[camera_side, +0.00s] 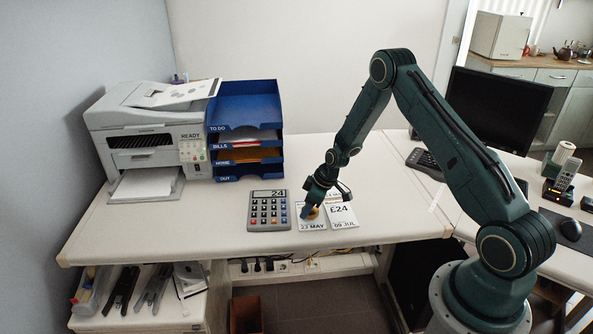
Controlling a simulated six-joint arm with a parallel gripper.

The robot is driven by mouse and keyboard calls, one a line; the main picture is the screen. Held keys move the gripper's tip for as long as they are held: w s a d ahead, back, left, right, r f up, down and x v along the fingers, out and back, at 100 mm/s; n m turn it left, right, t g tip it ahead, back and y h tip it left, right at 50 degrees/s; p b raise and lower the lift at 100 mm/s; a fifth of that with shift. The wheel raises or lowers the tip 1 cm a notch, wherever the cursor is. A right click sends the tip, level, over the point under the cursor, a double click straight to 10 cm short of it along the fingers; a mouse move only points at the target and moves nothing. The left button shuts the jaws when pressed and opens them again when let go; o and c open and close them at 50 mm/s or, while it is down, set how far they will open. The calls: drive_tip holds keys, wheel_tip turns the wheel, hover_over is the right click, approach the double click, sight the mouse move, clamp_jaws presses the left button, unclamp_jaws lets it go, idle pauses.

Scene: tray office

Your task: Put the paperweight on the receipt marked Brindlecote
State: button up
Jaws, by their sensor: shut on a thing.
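My gripper (309,208) points down over the left receipt (313,226), which reads 23 MAY. The name at the top of each receipt is too small or covered, so I cannot tell which is marked Brindlecote.
A grey calculator (269,210) showing 24 lies left of the receipts. A blue tray stack (245,127) and a printer (150,138) stand behind left. The desk's front left is clear.

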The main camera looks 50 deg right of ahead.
idle(0.3)
drive_tip(key=o, duration=1.3)
drive_tip(key=shift+f, duration=0.1)
drive_tip(key=shift+c, duration=0.2)
drive_tip(key=v, duration=1.2)
